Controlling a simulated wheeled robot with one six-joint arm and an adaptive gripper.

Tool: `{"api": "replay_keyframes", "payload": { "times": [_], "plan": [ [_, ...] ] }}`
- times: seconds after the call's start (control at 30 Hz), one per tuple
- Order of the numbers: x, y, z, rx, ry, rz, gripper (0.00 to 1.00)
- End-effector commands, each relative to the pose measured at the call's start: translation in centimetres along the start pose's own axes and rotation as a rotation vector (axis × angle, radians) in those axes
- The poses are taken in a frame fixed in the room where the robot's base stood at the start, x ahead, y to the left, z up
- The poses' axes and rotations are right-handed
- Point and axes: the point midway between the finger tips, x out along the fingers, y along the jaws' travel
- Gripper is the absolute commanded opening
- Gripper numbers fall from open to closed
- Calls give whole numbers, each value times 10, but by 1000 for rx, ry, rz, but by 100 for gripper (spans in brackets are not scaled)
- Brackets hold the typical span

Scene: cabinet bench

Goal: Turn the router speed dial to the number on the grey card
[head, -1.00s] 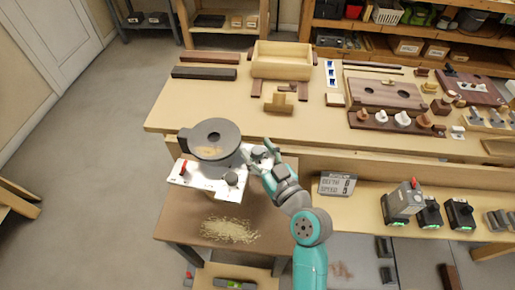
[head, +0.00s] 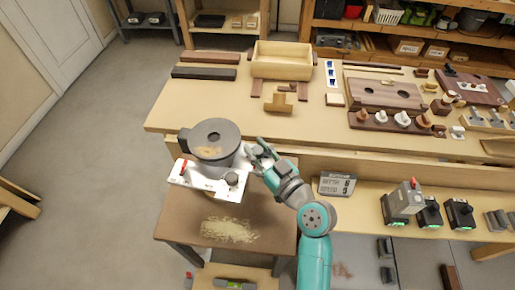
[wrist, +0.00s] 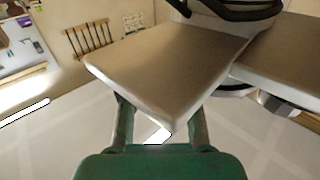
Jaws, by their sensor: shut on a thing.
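The router (head: 214,140) is a dark grey round housing behind a white panel (head: 200,180). The panel carries a red switch (head: 183,167) and a dark round dial (head: 231,178); its setting is too small to read. My gripper (head: 256,153) is at the right of the housing, above and right of that dial.
Wood shavings (head: 229,230) lie on the brown stand (head: 265,215) below the panel. The workbench (head: 215,103) behind holds a wooden box (head: 282,62) and several wooden parts. Several black chargers (head: 429,214) stand at the right.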

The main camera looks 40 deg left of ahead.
Motion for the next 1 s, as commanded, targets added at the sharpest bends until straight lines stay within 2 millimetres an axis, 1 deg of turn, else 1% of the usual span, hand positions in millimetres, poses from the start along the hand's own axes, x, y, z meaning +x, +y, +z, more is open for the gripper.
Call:
{"api": "replay_keyframes", "payload": {
  "times": [0.03,0.2,0.4,0.8,0.83,0.87,0.9,0.93,1.0],
  "plan": [
    [0,3,0,1,-2,-32,0],
    [0,2,0,1,-1,-172,0],
    [0,1,1,1,-1,-284,0],
    [-1,-1,1,0,0,-309,0],
    [-1,-1,1,0,0,-309,38],
    [-1,-1,1,0,0,-309,46],
    [-1,-1,1,0,0,-308,56],
    [-1,0,1,0,0,-308,57],
    [-1,0,0,0,0,-308,57]
  ]
}}
